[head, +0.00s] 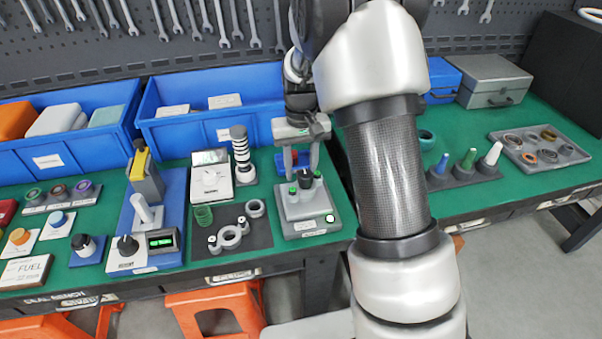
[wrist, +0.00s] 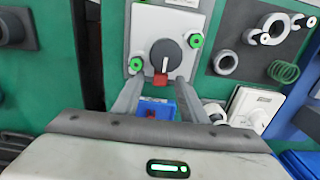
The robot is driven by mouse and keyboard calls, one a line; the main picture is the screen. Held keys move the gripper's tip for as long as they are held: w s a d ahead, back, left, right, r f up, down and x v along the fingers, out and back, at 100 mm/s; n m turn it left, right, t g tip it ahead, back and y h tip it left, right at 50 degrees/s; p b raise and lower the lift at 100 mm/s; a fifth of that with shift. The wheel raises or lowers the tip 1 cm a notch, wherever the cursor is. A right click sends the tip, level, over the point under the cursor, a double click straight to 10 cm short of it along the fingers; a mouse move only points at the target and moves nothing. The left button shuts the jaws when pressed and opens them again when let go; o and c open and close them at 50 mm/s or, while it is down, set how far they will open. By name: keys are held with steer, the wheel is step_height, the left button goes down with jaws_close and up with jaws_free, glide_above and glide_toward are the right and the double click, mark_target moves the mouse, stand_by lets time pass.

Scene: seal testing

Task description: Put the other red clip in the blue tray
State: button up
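A red clip (wrist: 160,80) sits at the near edge of the dark round knob on a pale grey panel in the wrist view. Whether it touches the knob I cannot tell. A small blue tray (wrist: 176,107) lies nearer, with a red piece (wrist: 152,115) in it, partly hidden. The tray (head: 278,160) also shows behind my gripper in the head view. My gripper (wrist: 160,78) is open above the panel. Its fingers stand apart, on either side of the red clip, with a gap at each side. In the head view my gripper (head: 301,170) points down over the panel device.
The panel device (head: 309,205) has green-topped posts beside the knob. A dark mat (head: 260,236) with grey rings and a green spring lies to its left. A black-and-white striped stack (head: 240,150) and a white gauge (head: 212,180) stand close by. Large blue bins (head: 170,135) are behind.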

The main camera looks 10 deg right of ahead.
steer(key=shift+f, duration=0.75)
jaws_close()
steer(key=shift+r, duration=0.1)
steer(key=shift+r+p, duration=1.2)
steer(key=shift+r, duration=0.4)
